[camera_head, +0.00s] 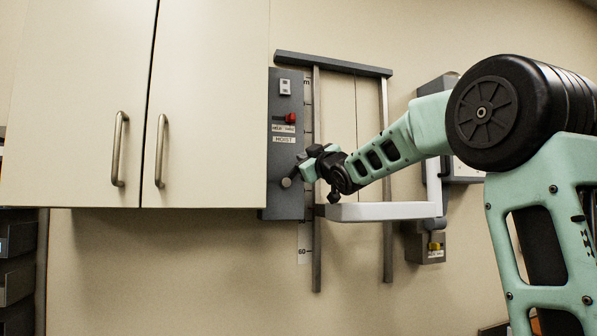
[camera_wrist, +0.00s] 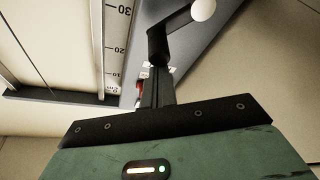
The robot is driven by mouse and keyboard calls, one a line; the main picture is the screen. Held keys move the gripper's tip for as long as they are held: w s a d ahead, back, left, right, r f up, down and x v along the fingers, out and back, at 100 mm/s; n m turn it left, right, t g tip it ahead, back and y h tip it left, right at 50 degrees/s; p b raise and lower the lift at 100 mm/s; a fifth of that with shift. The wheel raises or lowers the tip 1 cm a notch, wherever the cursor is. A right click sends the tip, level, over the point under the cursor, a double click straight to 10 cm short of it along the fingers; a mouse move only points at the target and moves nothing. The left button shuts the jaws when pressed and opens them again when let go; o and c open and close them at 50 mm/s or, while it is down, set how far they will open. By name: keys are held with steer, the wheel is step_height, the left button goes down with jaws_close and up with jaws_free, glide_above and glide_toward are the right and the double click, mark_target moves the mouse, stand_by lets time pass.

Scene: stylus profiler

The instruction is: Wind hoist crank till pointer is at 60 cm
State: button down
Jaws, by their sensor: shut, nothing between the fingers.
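The hoist panel (camera_head: 283,205) is a dark grey upright plate beside the cabinet, with a HOIST label. The hoist crank shows as a dark arm with a pale round knob (camera_head: 286,183), low on the panel; in the wrist view the white knob (camera_wrist: 203,9) is at the top. My gripper (camera_head: 306,166) is shut and empty at the crank; in the wrist view its fingers (camera_wrist: 157,88) point towards the crank's elbow. I cannot tell whether they touch. The scale (camera_head: 303,252) reads 60 near its bottom; the wrist view shows 10, 20 and 30 (camera_wrist: 118,42). I cannot make out the pointer.
A red knob (camera_head: 290,118) sits on the panel above the label. A white shelf-like carriage (camera_head: 380,211) spans the grey rails (camera_head: 316,260) below my forearm. A cream cabinet (camera_head: 70,100) closely flanks the panel's left. A grey box (camera_head: 432,249) is at the lower right.

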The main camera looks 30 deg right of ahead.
steer(key=shift+s+d+f+m+h+b, duration=0.1)
steer(key=shift+d+f+m+h+b, duration=0.4)
steer(key=shift+m+b, duration=0.55)
steer(key=shift+s+d+f+m+h+b, duration=0.1)
steer(key=shift+d+f+m+h+b, duration=0.15)
steer(key=shift+m+h+b, duration=0.6)
steer(key=shift+s+d+f+m+h+b, duration=0.1)
steer(key=shift+d+f+m+h+b, duration=0.25)
steer(key=shift+m+b, duration=0.95)
steer(key=shift+f, duration=0.1)
